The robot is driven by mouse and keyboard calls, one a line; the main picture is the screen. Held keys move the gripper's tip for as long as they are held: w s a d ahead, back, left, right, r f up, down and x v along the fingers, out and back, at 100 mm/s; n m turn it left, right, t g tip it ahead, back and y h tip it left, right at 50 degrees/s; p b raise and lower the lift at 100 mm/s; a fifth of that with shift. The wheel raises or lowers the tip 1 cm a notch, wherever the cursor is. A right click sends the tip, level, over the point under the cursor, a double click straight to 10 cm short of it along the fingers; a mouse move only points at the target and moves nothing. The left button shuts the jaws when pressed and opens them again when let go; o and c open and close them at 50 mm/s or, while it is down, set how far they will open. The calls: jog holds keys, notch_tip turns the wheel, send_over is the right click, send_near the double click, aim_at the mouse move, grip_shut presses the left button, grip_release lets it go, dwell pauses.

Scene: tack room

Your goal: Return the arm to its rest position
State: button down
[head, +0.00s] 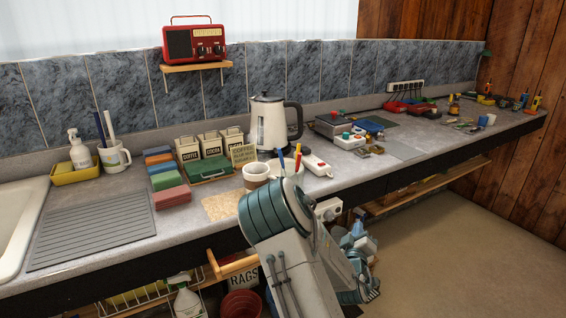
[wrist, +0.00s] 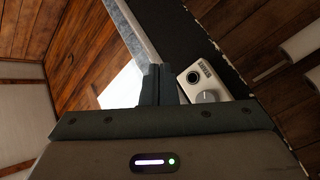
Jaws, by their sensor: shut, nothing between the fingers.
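My arm (head: 275,220) rises in front of the counter in the head view. It bends at a teal-ringed joint near the counter's front edge, and its lower links run down to the right, below the counter top. My gripper (wrist: 158,84) shows in the wrist view with its two dark fingers together and nothing between them. In the head view its fingertips cannot be made out clearly among the arm links.
The counter (head: 405,172) carries a kettle (head: 268,122), canisters, mugs (head: 256,175) and tools. A white box with a dial (wrist: 205,85) is on its dark front edge, close beside my fingers in the wrist view. Open floor (head: 450,250) lies to the right.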

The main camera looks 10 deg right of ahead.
jog(key=s+a+r+m+g+y+p, duration=0.2)
jog(key=s+a+r+m+g+y, duration=0.1)
jog(key=s+a+r+g+y, duration=0.25)
jog(key=s+a+r+m+g+y+p, duration=0.1)
jog(key=s+a+r+m+g+y, duration=0.2)
jog(key=s+a, duration=0.45)
jog(key=s+a+r+g, duration=0.2)
jog(key=s+r, duration=0.1)
jog(key=s, duration=0.5)
jog(key=s+a+r+n+g+p, duration=0.1)
jog(key=s+a+r+g, duration=0.1)
jog(key=s, duration=0.7)
jog(key=shift+s+a+r+g+p, duration=0.3)
jog(key=shift+a+r+g, duration=0.1)
jog(key=shift+a+g, duration=0.4)
